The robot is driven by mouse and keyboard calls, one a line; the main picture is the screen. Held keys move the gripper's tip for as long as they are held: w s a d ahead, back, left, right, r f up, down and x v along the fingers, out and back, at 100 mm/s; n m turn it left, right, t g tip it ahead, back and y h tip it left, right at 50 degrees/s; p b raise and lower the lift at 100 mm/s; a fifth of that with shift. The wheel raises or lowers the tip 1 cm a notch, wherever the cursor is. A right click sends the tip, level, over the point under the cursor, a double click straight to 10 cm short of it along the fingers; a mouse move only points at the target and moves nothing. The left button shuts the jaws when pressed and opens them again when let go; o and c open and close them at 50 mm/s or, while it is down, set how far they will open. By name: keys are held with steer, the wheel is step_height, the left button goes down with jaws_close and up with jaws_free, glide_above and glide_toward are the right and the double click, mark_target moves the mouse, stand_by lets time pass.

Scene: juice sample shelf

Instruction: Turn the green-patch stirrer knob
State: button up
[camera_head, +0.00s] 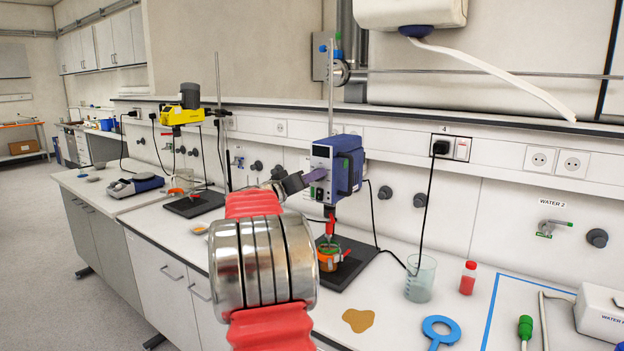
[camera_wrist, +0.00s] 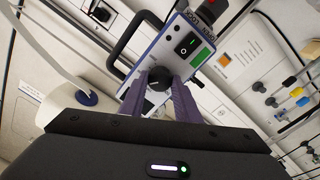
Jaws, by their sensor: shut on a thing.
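The blue stirrer (camera_head: 347,163) with a pale front panel stands on a rod at the bench's back, its shaft reaching down to an orange-banded beaker (camera_head: 328,259). In the wrist view its panel (camera_wrist: 165,50) shows tilted, with a green patch (camera_wrist: 200,57), a black rocker switch (camera_wrist: 187,46) and a dark round knob (camera_wrist: 158,77). My gripper (camera_head: 312,177) reaches the panel from the front left. In the wrist view my gripper (camera_wrist: 160,84) has its purple fingers on both sides of the knob, shut on it. In the head view the fingers hide the knob.
A yellow stirrer (camera_head: 182,112) stands further left. A black cable (camera_head: 424,215) hangs from the wall socket.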

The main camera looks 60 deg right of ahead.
steer(key=shift+f+n+t, duration=0.15)
steer(key=shift+n+t, duration=0.1)
steer(key=shift+n, duration=5.2)
steer(key=shift+f+n+t, duration=0.15)
steer(key=shift+n+t, duration=0.15)
steer(key=shift+n, duration=5.1)
steer(key=shift+f+n+t, duration=0.15)
steer(key=shift+n+t, duration=0.1)
steer(key=shift+n, duration=5.2)
steer(key=o, duration=1)
steer(key=shift+s+r, duration=0.1)
steer(key=shift+r, duration=0.1)
steer(key=shift+o, duration=0.2)
